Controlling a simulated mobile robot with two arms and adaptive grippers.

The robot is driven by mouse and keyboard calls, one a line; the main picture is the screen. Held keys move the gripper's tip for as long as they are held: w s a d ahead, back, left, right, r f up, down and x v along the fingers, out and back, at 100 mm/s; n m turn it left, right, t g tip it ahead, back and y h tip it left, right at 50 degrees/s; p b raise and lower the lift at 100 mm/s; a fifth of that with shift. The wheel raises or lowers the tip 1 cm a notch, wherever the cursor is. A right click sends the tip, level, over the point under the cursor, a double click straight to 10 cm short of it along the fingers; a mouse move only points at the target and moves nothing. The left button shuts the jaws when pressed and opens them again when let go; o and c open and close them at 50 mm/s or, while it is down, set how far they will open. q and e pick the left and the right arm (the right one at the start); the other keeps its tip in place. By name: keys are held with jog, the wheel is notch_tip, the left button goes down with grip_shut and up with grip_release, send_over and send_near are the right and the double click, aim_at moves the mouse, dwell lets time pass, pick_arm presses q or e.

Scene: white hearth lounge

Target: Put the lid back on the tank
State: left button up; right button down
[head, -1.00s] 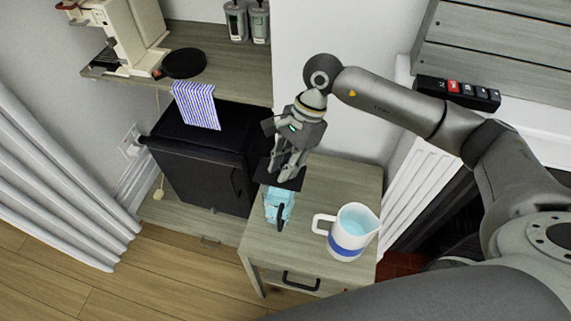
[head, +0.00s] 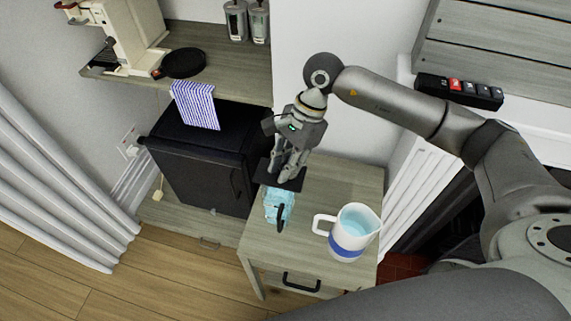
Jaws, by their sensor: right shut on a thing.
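The tank (head: 272,208) is a small light-blue, see-through container with a black handle, standing on the grey wooden side table. The lid (head: 262,174) is a flat dark plate. My right gripper (head: 284,174) is shut on the lid and holds it at the tank's back end. The lid and fingers hide that part of the tank, so I cannot tell whether the lid touches it. My left gripper is not in view.
A white jug (head: 347,249) with a blue band holds blue liquid, right of the tank on the side table (head: 345,185). A black mini fridge (head: 200,175) with a striped towel (head: 195,105) stands left. A coffee machine (head: 125,35) is on the shelf behind.

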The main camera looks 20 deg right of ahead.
jog(key=shift+b, duration=0.4)
dwell(0.6)
dwell(0.3)
jog(key=c, duration=1.2)
grip_release()
jog(key=shift+c, duration=0.2)
jog(key=shift+o, duration=0.2)
jog(key=o, duration=0.4)
jog(key=shift+o, duration=0.2)
jog(key=shift+r, duration=0.15)
jog(key=shift+r+p, duration=1.35)
jog(key=shift+r, duration=2.05)
